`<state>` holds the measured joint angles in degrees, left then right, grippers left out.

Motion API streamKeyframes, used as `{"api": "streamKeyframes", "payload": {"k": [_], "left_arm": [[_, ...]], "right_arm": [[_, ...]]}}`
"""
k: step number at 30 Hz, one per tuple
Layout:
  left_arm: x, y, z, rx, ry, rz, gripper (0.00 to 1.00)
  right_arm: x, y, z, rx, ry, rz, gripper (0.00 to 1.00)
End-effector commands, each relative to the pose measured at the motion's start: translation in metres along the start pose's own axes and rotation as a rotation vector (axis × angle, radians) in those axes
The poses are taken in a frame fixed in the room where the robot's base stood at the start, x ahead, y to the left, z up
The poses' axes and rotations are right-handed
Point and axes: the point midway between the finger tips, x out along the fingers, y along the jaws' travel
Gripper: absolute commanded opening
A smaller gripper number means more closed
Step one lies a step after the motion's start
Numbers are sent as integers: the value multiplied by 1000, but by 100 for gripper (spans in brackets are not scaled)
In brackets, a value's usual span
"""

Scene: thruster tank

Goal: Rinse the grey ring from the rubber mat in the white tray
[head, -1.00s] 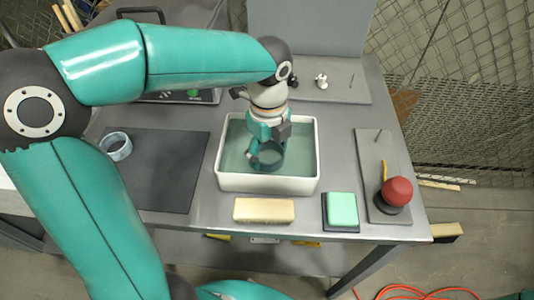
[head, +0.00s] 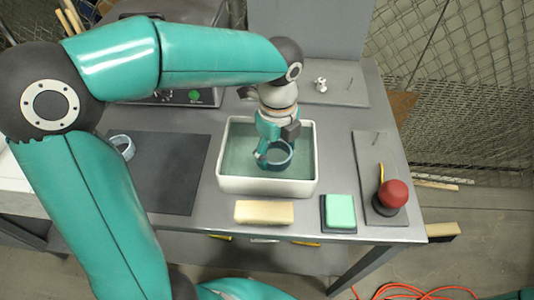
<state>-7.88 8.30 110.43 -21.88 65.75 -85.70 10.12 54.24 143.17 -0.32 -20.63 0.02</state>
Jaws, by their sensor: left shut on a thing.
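The white tray (head: 268,186) stands in the middle of the table with greenish water (head: 238,150) in it. My left gripper (head: 268,150) reaches down into the tray and is shut on a blue-grey ring (head: 279,163). The ring is within the tray's rim; I cannot tell how much of it is under water. The dark rubber mat (head: 172,175) lies flat left of the tray. Another pale grey ring (head: 123,145) is at the mat's left edge, partly hidden by my left arm. My right gripper is not in view.
A beige block (head: 264,212) and a green pad on a dark base (head: 340,212) lie in front of the tray. A red knob (head: 394,193) stands on a grey plate (head: 371,150) at the right. Small metal parts (head: 320,85) are behind the tray.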

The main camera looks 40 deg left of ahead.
Motion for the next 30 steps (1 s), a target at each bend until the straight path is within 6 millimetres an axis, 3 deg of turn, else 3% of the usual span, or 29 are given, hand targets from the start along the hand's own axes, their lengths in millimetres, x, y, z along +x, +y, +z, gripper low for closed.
{"api": "streamKeyframes", "payload": {"k": [1, 21, 30], "left_arm": [[-9, 0, 0, 0, 0, -1, 42], [-62, 0, 0, 1, 0, -1, 42], [-71, 0, 0, 1, 0, 0, 42]], "right_arm": [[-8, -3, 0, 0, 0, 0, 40], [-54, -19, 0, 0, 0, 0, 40], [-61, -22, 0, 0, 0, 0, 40]]}}
